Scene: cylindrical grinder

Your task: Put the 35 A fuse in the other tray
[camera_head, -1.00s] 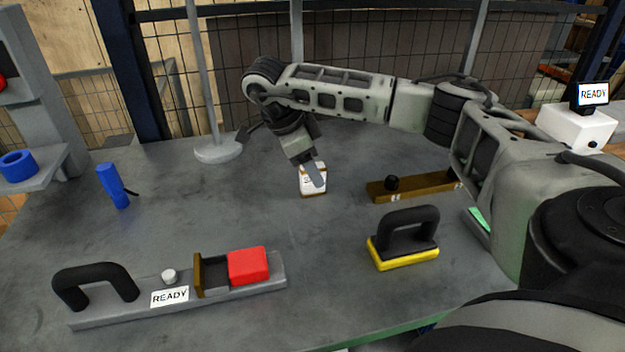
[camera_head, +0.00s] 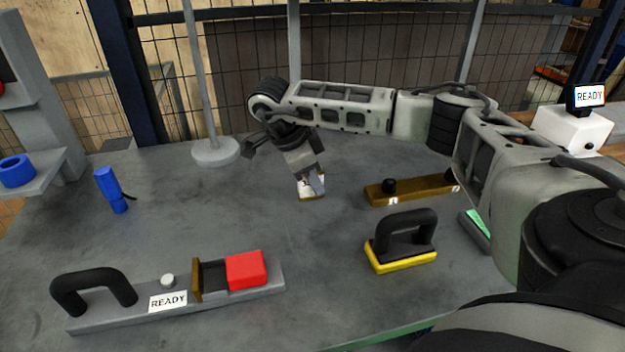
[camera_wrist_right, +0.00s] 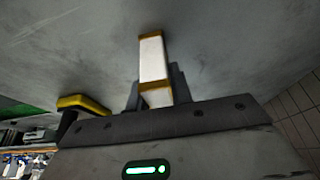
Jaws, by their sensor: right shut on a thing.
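My right gripper (camera_head: 316,181) is shut on a white fuse with gold-brown end bands (camera_head: 309,188), over the middle of the grey table. The fuse also shows in the right wrist view (camera_wrist_right: 152,60), sticking out beyond the fingers (camera_wrist_right: 157,93). One finger partly covers it in the head view, and I cannot read its rating. I cannot tell whether it touches the table. No tray can be made out for certain. My left gripper is not in view.
A brown bar with a black knob (camera_head: 412,188) and a yellow block with a black handle (camera_head: 402,257) stand right of the gripper. A grey fixture with a red block (camera_head: 246,270) is front left. A blue torch-like object (camera_head: 111,190) and a round-footed pole (camera_head: 215,152) stand left.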

